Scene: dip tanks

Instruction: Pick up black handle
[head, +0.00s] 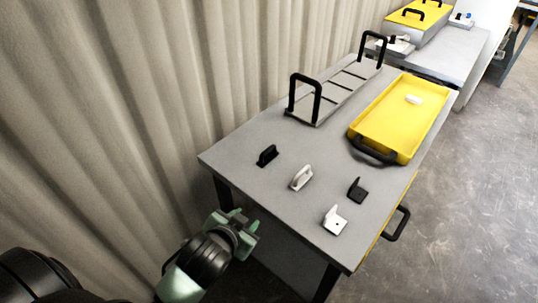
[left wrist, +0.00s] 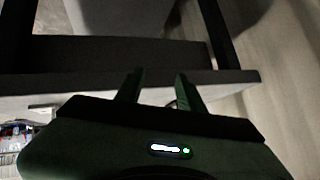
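The black handle (head: 267,155) is a small piece standing on the grey table (head: 236,163), near its left edge in the head view. My left gripper (head: 246,222) is beside the near left edge of the table, below the handle in the picture and well apart from it. In the left wrist view its two green fingers (left wrist: 157,84) are spread with nothing between them. The black handle cannot be made out in the left wrist view. My right gripper is not in view.
A white handle (head: 301,178), a black bracket (head: 357,190) and a white bracket (head: 334,220) stand nearby on the table. Behind are a rack with two black grips (head: 305,98) and a yellow tray (head: 414,123) holding a white piece. A corrugated wall (head: 130,90) is at left.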

